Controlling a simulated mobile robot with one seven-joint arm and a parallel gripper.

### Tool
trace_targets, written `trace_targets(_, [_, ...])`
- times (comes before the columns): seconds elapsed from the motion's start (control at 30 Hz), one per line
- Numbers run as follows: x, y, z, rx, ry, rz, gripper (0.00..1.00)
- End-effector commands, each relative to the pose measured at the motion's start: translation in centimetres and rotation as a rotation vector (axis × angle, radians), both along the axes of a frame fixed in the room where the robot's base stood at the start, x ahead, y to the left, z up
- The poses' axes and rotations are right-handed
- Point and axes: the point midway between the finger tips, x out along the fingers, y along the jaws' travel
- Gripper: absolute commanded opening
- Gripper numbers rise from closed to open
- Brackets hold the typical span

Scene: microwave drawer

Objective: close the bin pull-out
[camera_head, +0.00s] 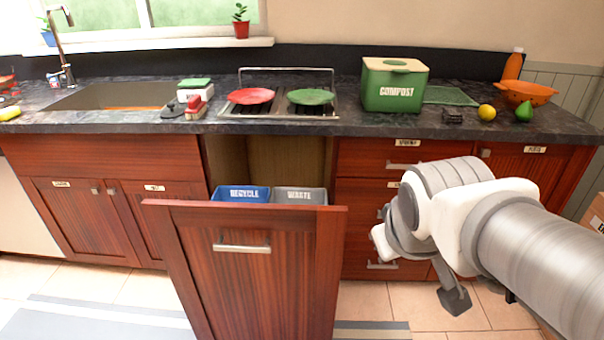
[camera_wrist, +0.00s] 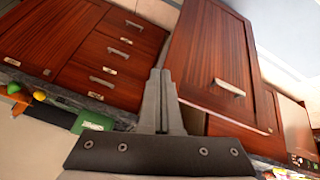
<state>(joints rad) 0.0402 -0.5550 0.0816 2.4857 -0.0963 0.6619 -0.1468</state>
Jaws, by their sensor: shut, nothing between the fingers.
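The bin pull-out (camera_head: 243,275) is a reddish wood front with a horizontal metal handle (camera_head: 241,248). It stands out from the cabinet, with the blue recycle bin (camera_head: 242,194) and grey waste bin (camera_head: 300,196) showing behind its top edge. In the wrist view my gripper (camera_wrist: 160,74) is shut and empty. The pull-out front (camera_wrist: 215,60) and its handle (camera_wrist: 229,88) appear right of the fingers there. I cannot tell whether they touch.
Drawers (camera_head: 365,262) with metal handles are right of the pull-out, partly behind my arm. The counter (camera_head: 340,120) above holds a green compost box (camera_head: 394,84), a red plate (camera_head: 256,96) and a green plate (camera_head: 310,97).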

Motion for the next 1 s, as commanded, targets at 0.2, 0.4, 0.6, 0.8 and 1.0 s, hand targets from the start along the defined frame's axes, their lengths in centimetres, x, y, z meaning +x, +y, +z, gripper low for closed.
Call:
trace_targets(0.2, [5.8, 0.6, -2.3, -0.18, -0.014, 0.25, 0.0])
trace_targets(0.4, [9.1, 0.6, -7.2, -0.288, 0.003, 0.48, 0.0])
trace_targets(0.6, [10.8, 2.4, -12.4, -0.306, -0.011, 0.737, 0.0])
trace_targets(0.8, [10.9, 5.3, -16.3, -0.253, -0.072, 0.95, 0.0])
trace_targets(1.0, [10.6, 7.3, -17.8, -0.209, -0.128, 1.051, 0.0])
